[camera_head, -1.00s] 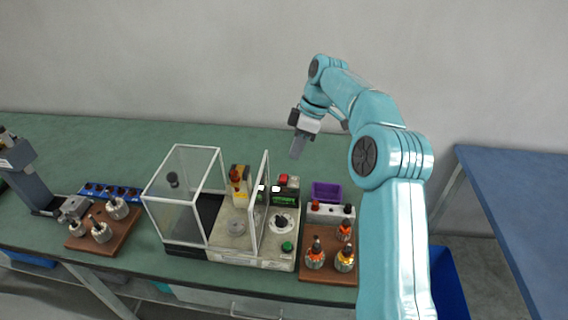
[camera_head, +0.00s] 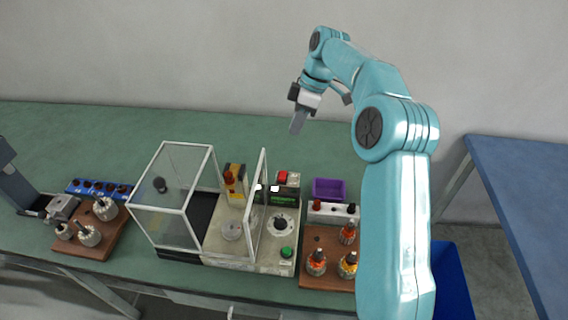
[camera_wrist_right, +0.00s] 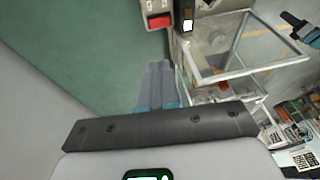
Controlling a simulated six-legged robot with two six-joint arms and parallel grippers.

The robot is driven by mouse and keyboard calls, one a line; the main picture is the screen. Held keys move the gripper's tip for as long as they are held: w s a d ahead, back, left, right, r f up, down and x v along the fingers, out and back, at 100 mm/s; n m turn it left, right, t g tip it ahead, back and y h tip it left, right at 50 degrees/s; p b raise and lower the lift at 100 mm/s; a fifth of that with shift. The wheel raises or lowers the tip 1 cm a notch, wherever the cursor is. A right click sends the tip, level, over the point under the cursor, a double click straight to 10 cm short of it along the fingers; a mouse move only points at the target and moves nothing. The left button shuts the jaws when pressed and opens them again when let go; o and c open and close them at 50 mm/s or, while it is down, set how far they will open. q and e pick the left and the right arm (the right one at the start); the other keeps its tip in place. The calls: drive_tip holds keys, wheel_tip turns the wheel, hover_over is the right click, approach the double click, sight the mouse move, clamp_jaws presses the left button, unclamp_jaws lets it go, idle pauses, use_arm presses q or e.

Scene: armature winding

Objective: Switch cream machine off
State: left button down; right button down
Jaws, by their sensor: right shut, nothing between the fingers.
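The cream machine (camera_head: 272,258) stands on the green bench, with a clear framed guard box (camera_head: 172,200) on its left and a raised clear panel (camera_head: 257,205). Its front panel carries a black dial (camera_head: 280,223) and a green button (camera_head: 287,252). A red switch (camera_head: 283,176) sits on a small box at its back; it also shows in the right wrist view (camera_wrist_right: 159,21). My right gripper (camera_head: 297,122) is shut and empty, above and behind the machine, apart from the switch. It also shows in the right wrist view (camera_wrist_right: 157,85).
A purple bin (camera_head: 328,189) and a brown board (camera_head: 318,277) with several armatures lie right of the machine. Another brown board (camera_head: 92,240) with armatures and a blue rack (camera_head: 98,187) lie left. The bench behind the machine is clear.

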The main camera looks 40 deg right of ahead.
drive_tip(key=p, duration=0.1)
approach(280, 177)
drive_tip(key=x, duration=0.5)
drive_tip(key=shift+w, duration=0.25)
drive_tip(key=shift+a+f, duration=0.1)
drive_tip(key=shift+f, duration=0.5)
drive_tip(key=shift+s, duration=0.1)
